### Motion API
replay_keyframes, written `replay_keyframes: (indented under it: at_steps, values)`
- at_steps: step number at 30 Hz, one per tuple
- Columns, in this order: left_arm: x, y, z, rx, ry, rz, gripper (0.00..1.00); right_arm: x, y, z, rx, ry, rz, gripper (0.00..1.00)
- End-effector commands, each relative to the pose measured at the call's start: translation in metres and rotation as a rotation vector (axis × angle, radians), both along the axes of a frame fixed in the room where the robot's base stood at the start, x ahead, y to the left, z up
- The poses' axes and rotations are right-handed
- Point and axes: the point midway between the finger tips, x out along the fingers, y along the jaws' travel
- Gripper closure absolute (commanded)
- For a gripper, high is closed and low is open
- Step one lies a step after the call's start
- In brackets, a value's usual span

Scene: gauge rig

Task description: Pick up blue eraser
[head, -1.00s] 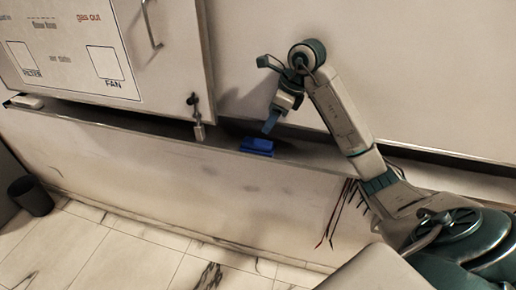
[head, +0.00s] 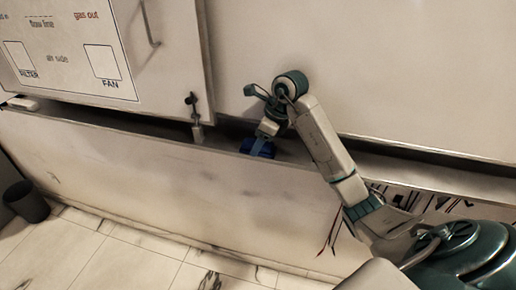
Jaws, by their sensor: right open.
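The blue eraser (head: 259,149) lies on the narrow dark ledge (head: 226,139) below the white panel, near the ledge's front edge. My right gripper (head: 259,145) reaches down from above, with its fingertips at the eraser and covering part of it. The gripper is open. I cannot tell from this view whether the fingers touch the eraser or straddle it. My left gripper is not in the picture.
A dark bin (head: 27,201) stands on the tiled floor.

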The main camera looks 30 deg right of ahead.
Motion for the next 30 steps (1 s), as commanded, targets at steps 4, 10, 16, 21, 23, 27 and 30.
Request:
replay_keyframes:
  at_steps: [4,10,16,21,23,27,30]
  values:
    - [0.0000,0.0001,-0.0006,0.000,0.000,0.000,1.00,-0.0001,-0.0001,-0.0002,0.000,0.000,0.000,0.40]
    - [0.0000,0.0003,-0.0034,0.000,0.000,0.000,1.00,-0.0001,-0.0001,-0.0021,0.000,0.000,0.000,0.40]
    - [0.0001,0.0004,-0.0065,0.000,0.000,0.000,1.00,-0.0002,-0.0002,-0.0041,0.000,0.000,0.000,0.40]
    - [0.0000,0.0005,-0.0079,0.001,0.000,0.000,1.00,-0.0001,-0.0001,-0.0048,0.000,0.000,0.000,0.40]
    - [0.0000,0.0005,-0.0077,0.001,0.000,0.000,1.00,-0.0002,-0.0001,-0.0047,0.000,0.000,0.000,0.40]
    - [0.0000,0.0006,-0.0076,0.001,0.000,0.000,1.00,-0.0001,-0.0001,-0.0045,0.000,0.000,0.000,0.40]
    - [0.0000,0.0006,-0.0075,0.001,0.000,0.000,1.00,-0.0001,-0.0001,-0.0045,0.000,0.000,0.000,0.54]
